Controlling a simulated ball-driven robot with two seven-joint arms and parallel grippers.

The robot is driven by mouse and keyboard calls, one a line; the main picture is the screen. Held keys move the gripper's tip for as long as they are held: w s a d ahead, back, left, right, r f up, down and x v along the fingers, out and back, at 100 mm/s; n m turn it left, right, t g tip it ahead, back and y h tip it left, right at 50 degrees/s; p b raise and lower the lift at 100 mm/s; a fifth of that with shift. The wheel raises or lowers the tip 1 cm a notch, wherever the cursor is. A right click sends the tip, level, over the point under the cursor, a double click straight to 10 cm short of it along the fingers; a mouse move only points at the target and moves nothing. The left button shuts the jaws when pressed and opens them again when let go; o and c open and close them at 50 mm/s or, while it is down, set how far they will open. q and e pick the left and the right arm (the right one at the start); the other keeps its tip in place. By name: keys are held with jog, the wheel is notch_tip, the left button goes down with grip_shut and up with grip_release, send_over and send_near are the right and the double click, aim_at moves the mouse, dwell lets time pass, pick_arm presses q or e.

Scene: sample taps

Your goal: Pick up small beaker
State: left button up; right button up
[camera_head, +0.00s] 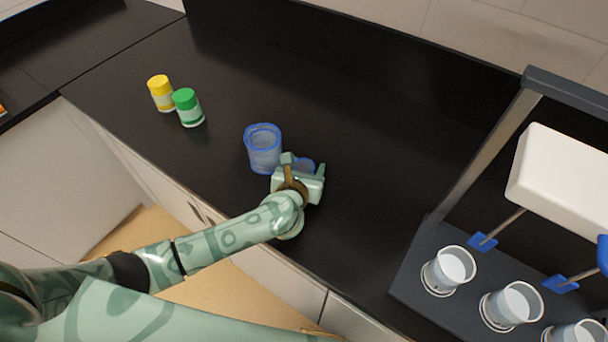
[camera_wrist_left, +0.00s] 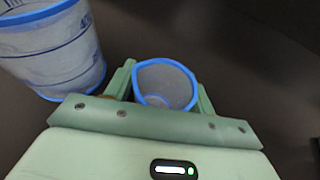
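The small beaker (camera_head: 304,165) is clear with a blue rim and stands on the black counter. My left gripper (camera_head: 304,167) is at it, with one finger on each side. In the left wrist view the small beaker (camera_wrist_left: 166,84) shows between the two fingers (camera_wrist_left: 165,88), with its rim very near both. The fingers look spread a little wider than it; contact is not clear. The beaker's lower part is partly hidden by my gripper. My right gripper is not in view.
A larger blue-rimmed beaker (camera_head: 263,150) stands just left of the small one, also in the left wrist view (camera_wrist_left: 58,50). Yellow-capped (camera_head: 161,93) and green-capped (camera_head: 188,108) jars stand farther left. A dark tap stand (camera_head: 428,262) with several cups is at right.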

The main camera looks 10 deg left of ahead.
aim_at(307, 160)
pick_arm(q)
jog(key=c, duration=0.6)
jog(key=shift+r, duration=0.6)
jog(key=r, duration=0.1)
jog(key=r+p, duration=0.1)
jog(key=r, duration=0.1)
jog(key=shift+s+d, duration=0.1)
jog(key=shift+s, duration=0.15)
jog(key=s+d+r+p, duration=0.3)
jog(key=s+r, duration=0.5)
jog(key=s, duration=0.5)
jog(key=w+a+r+b, duration=0.2)
jog(key=a+r+b, duration=0.1)
jog(key=a, duration=0.4)
jog(key=w+a+r+y+b, duration=0.1)
jog(key=w+a+r+b, duration=0.2)
jog(key=a, duration=0.4)
jog(key=shift+w+r+n, duration=0.2)
jog(key=shift+r+n, duration=0.2)
jog(key=shift+r, duration=0.25)
